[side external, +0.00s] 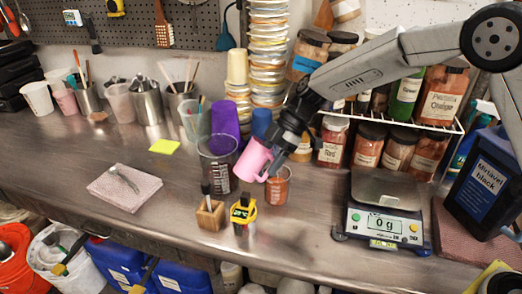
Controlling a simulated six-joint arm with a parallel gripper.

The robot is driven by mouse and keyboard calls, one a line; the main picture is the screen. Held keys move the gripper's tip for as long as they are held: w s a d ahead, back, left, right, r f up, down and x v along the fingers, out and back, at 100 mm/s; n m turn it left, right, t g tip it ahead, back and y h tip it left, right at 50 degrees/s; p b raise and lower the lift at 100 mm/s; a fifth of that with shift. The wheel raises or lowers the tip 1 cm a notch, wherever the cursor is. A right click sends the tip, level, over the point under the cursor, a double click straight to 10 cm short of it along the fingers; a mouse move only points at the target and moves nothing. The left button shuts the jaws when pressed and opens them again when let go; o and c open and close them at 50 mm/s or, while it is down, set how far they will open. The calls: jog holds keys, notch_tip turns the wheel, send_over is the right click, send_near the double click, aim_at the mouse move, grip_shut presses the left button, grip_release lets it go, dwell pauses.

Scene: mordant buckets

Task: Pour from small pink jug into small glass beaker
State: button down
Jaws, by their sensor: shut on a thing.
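The small pink jug (252,161) is held off the bench, tilted, with its lower-left end toward the large beaker. My gripper (272,165) is shut on its right side. The small glass beaker (278,190) stands upright on the bench just below and right of the jug, partly hidden behind the gripper and jug. It looks reddish-brown inside. I cannot tell whether anything flows from the jug or what is in it.
A large glass beaker (217,165) stands close left of the jug. A wooden block (210,215) and a yellow timer (242,212) stand in front. A scale (383,220) reading 0 g is at right. Jars (333,143) and stacked tubs (267,60) stand behind.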

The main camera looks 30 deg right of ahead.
jog(key=shift+d+f+y, duration=0.3)
jog(key=shift+f+y, duration=0.1)
jog(key=shift+y, duration=0.3)
dwell(1.1)
jog(key=shift+f+y, duration=0.45)
jog(key=shift+y, duration=0.45)
dwell(1.1)
jog(key=shift+d+r+y, duration=0.2)
jog(key=shift+y, duration=0.6)
dwell(1.4)
jog(key=shift+d+f+y, duration=0.1)
jog(key=shift+f+y, duration=0.2)
jog(key=shift+y, duration=0.2)
dwell(1.0)
jog(key=shift+a+r+h, duration=0.2)
jog(key=shift+r+h, duration=0.3)
jog(key=shift+h, duration=0.1)
jog(key=shift+a+f+h, duration=0.1)
jog(key=shift+f+h, duration=0.05)
jog(key=shift+h, duration=1.05)
